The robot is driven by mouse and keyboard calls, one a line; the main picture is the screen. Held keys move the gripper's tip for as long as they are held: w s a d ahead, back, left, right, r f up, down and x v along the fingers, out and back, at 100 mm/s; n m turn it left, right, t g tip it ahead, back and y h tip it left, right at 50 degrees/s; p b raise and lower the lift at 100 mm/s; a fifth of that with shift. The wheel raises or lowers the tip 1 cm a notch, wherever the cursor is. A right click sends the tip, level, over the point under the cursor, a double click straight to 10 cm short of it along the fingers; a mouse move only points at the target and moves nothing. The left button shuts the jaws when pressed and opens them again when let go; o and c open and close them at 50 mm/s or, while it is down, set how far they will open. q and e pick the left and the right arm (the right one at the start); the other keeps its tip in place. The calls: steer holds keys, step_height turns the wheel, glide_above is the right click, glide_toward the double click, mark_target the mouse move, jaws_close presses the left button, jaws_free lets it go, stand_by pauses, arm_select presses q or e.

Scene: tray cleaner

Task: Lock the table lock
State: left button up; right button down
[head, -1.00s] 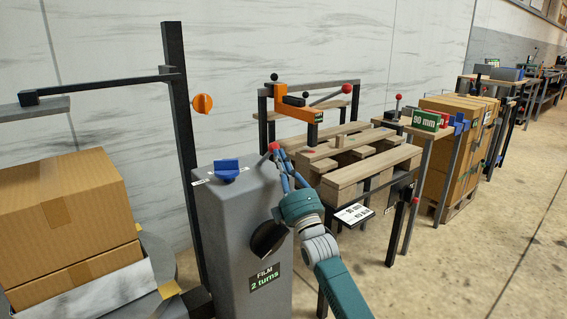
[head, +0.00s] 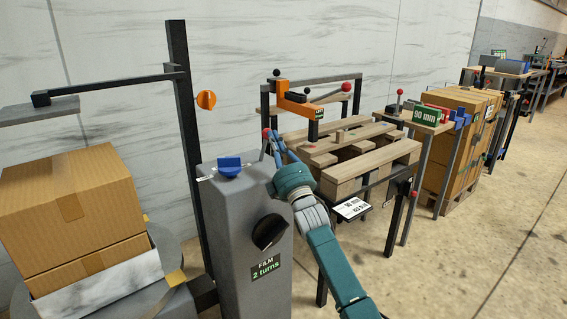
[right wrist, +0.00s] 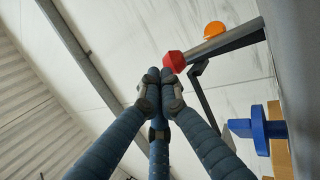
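A red knob (head: 266,133) shows at the back right of the grey film pillar (head: 225,225). In the right wrist view the red knob (right wrist: 174,62) sits on the end of a grey bar (right wrist: 228,40). I see no label naming it as the lock. My right gripper (head: 268,147) is at the knob; in the right wrist view its fingertips (right wrist: 156,76) are together right beside the knob, not visibly around it. I cannot tell whether they touch it. The turntable (head: 180,300) with cartons (head: 75,205) is at the left. My left gripper is not in view.
A blue knob (head: 229,167) is on the pillar's top and a black knob (head: 269,231) on its front. Open floor lies at the lower right.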

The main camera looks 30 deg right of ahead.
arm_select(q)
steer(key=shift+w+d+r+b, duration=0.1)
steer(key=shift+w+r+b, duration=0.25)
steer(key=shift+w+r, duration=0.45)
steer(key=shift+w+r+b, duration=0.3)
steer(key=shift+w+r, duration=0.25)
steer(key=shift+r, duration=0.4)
arm_select(e)
steer(key=shift+a+x, duration=0.2)
steer(key=shift+x, duration=0.8)
steer(key=shift+a+x, duration=0.15)
steer(key=shift+x, duration=0.85)
steer(key=shift+a+x, duration=0.2)
steer(key=shift+x, duration=0.8)
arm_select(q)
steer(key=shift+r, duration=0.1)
arm_select(e)
steer(key=shift+w, duration=0.15)
steer(key=shift+s, duration=0.25)
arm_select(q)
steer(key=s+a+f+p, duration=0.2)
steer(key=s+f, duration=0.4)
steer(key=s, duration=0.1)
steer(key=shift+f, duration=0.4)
arm_select(e)
steer(key=s+a+r, duration=0.1)
steer(key=s+r, duration=0.1)
steer(key=s, duration=1.1)
steer(key=shift+a+r, duration=0.25)
